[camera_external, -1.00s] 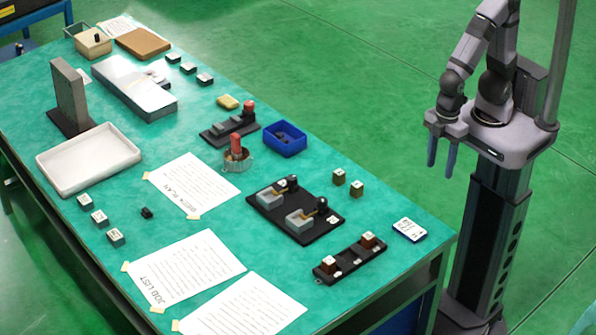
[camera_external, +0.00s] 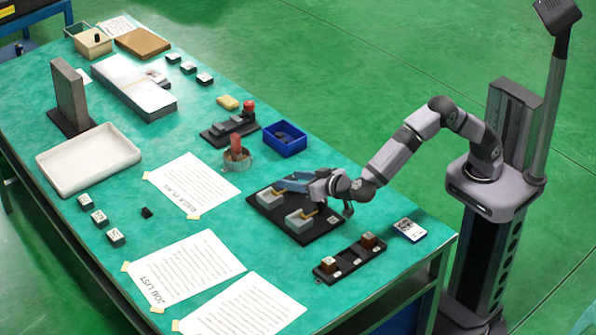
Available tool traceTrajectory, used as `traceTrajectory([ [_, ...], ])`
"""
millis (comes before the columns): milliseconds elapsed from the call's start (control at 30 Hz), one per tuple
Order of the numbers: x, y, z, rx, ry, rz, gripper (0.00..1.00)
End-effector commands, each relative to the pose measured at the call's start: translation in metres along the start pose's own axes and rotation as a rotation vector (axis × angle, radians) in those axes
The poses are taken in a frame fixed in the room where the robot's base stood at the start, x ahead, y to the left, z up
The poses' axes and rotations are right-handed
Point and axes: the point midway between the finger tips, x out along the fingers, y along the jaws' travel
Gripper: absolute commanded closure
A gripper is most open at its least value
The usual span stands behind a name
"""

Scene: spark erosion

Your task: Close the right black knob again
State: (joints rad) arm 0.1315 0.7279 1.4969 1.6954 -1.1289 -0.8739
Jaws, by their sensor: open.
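A black plate (camera_external: 325,225) on the table bears two grey blocks with brass levers. In the earlier frame each lever ends in a black knob. The nearer grey block (camera_external: 299,220) and its brass lever (camera_external: 308,215) show now; its knob is hidden or lost against my wrist. My gripper (camera_external: 281,185) is open, its blue fingers reaching leftward over the far block and lever. The fingers cover the far knob, so I cannot tell whether they touch it or stand around it.
A black strip with brown blocks (camera_external: 350,258) lies in front, and a blue bin (camera_external: 284,139) stands behind. A fixture with a red knob (camera_external: 248,105) and a round holder (camera_external: 238,160) stand beyond the plate. Paper sheets (camera_external: 192,185) lie to the left.

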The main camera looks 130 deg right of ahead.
Motion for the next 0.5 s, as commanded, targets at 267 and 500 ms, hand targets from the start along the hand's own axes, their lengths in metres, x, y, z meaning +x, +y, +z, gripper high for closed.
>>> traceTrajectory([
  [267,0.017,0.056,0.04,-0.005,-0.015,0.282,0.55],
  [500,0.019,0.061,0.04,-0.007,-0.018,0.303,0.55],
])
